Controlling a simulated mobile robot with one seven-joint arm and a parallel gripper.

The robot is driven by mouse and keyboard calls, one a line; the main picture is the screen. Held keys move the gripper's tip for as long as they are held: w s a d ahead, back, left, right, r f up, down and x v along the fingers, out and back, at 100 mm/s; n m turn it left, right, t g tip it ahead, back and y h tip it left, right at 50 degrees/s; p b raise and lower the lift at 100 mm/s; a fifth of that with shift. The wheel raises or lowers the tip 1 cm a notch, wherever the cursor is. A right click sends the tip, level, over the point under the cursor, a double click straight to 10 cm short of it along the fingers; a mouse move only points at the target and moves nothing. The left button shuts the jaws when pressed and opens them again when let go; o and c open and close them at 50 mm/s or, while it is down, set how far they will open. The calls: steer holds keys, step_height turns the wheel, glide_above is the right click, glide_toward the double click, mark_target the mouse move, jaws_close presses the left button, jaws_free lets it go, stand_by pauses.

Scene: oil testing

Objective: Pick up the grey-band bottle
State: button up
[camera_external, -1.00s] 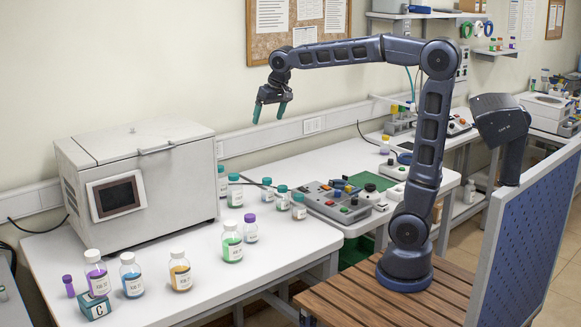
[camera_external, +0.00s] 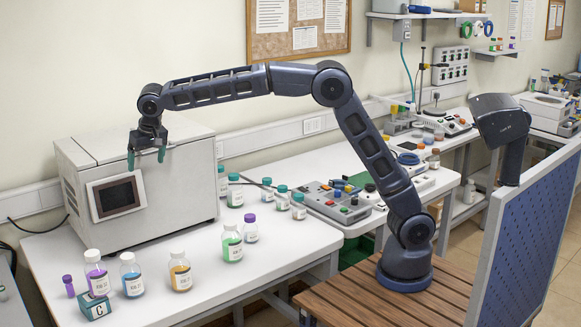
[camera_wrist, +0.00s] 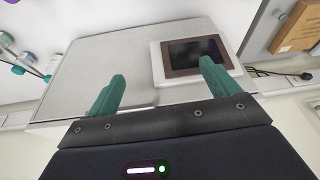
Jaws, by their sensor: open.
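I cannot make out a grey band on any bottle at this size. White-capped bottles stand upright on the white bench: one with purple liquid (camera_external: 96,273), one blue (camera_external: 131,275), one orange (camera_external: 180,271) and one green (camera_external: 232,243). Several teal-capped bottles, one of them here (camera_external: 235,191), stand behind and to the right, and a small purple-capped bottle (camera_external: 251,228) stands beside the green one. My gripper (camera_external: 146,160) is open and empty, high above the bottles near the grey box machine. The wrist view shows its two teal fingers apart (camera_wrist: 162,70).
The grey box machine (camera_external: 180,190) with a dark screen (camera_external: 117,195) takes up the back left of the bench (camera_external: 215,290). A purple vial (camera_external: 69,286) and a teal block marked C (camera_external: 94,306) sit at the front left. A control panel (camera_external: 335,201) lies on the right bench.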

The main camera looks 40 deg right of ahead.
steer(key=s+a+f, duration=0.3)
steer(key=a, duration=0.3)
steer(key=s+a+f, duration=0.2)
steer(key=s+a, duration=0.1)
steer(key=a, duration=0.4)
glide_above(92, 255)
steer(key=s, duration=0.2)
step_height(92, 255, down, 7)
steer(key=shift+s+d+f+n+t, duration=0.15)
steer(key=shift+f+n+t, duration=0.15)
steer(key=shift+t, duration=0.1)
steer(key=x, duration=0.5)
steer(key=shift+d+x, duration=0.15)
steer(key=shift+x, duration=1.15)
steer(key=shift+d+x, duration=0.1)
steer(key=shift+x, duration=1.25)
steer(key=shift+r, duration=0.15)
steer(key=c, duration=1.5)
